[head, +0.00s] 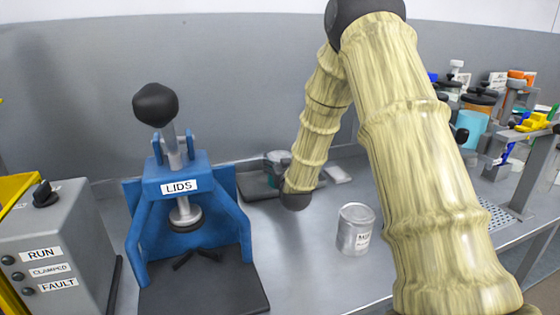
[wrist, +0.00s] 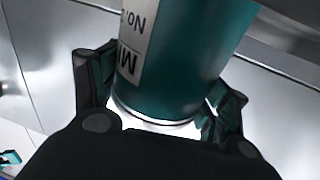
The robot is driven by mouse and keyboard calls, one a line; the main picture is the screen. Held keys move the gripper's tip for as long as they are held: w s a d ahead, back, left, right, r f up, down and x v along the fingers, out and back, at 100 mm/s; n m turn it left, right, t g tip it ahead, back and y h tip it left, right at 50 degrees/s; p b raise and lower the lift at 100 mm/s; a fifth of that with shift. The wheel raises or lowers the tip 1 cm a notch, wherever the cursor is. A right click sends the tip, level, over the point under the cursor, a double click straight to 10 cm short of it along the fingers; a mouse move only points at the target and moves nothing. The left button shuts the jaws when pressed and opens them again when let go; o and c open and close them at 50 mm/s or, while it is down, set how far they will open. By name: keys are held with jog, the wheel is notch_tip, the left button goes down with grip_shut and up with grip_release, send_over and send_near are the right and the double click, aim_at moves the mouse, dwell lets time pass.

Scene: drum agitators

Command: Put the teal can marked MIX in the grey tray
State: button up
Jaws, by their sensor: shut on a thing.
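The teal can (wrist: 185,60) fills the middle of the wrist view, its white label reading MIX and NO.2 upside down. My gripper (wrist: 160,85) is shut on it, with a dark finger on each side. I cannot tell whether the can touches the tray's floor.
A silver can (head: 355,230) with a white label stands on the bench right of my wrist. A blue LIDS press (head: 185,200) stands to the left, beside a grey control box (head: 55,250). A small light plate (head: 337,175) lies behind. Several containers crowd the right.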

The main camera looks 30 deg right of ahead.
jog(key=o, duration=1.9)
jog(key=shift+r, duration=0.15)
jog(key=shift+s+a, duration=0.15)
jog(key=shift+s, duration=0.15)
jog(key=b+v, duration=0.1)
jog(key=v, duration=1)
jog(key=shift+s, duration=0.2)
